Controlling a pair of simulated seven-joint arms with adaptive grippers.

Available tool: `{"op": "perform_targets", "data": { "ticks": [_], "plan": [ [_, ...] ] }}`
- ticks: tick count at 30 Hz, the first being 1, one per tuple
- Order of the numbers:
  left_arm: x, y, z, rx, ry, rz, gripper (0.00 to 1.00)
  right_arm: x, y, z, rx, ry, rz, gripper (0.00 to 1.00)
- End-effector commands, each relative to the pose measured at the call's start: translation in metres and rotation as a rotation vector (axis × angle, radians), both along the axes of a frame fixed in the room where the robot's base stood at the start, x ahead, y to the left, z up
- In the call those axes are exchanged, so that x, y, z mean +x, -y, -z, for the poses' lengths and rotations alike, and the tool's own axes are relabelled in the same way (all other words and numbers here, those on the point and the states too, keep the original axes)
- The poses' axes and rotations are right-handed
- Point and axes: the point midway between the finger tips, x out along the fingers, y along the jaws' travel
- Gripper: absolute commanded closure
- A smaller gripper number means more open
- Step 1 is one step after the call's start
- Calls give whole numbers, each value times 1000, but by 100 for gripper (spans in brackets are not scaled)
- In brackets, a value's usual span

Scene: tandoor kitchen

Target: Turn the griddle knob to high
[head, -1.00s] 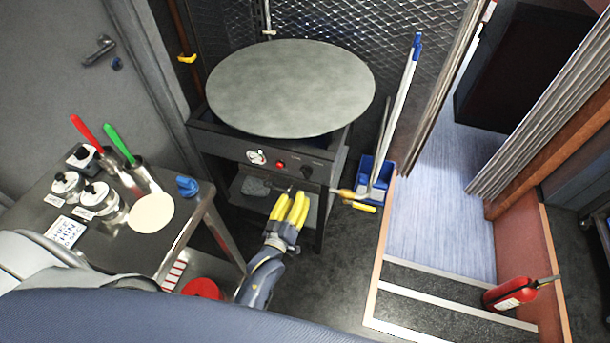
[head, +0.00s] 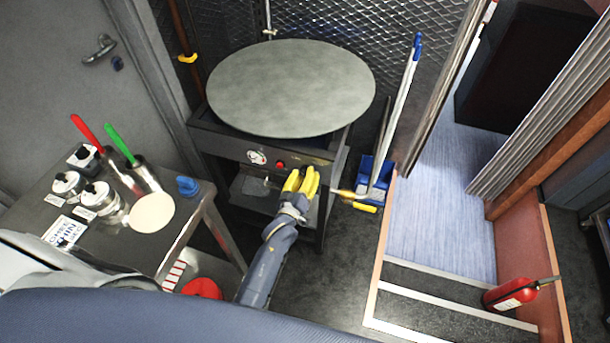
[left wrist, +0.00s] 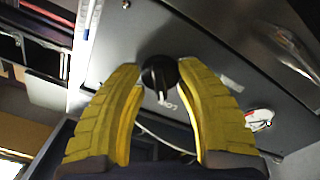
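The griddle stands at the back centre, with a round grey plate (head: 290,88) over a dark front panel (head: 230,148). My left gripper (head: 302,178), with yellow fingers, is at the right part of this panel and hides the knob in the head view. In the left wrist view, the black knob (left wrist: 158,74) lies between the two open fingertips (left wrist: 160,70), one on each side. Its pale pointer mark faces down the picture, near printed letters that seem to begin "LO". I cannot tell whether the fingers touch the knob. My right gripper is not in view.
A red button (head: 280,166) and a white gauge (head: 257,157) sit left of the knob. A steel table (head: 190,222) with tins and red and green handled tools stands at left. A blue dustpan (head: 377,172) and long poles stand right. A fire extinguisher (head: 510,295) is at lower right.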

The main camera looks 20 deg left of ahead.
Motion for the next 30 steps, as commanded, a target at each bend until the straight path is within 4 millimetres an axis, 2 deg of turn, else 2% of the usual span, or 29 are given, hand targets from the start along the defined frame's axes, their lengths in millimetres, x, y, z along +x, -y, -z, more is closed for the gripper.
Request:
{"op": "perform_targets", "data": {
  "ticks": [4,5,15,24,30],
  "plan": [
    [0,0,0,0,0,0,66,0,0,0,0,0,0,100],
    [0,0,0,0,0,0,63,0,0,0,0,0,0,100],
    [0,0,0,0,0,0,100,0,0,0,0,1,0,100],
    [0,0,0,7,0,0,100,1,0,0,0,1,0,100],
    [0,0,0,72,2,0,100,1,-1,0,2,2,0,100]
  ]
}}
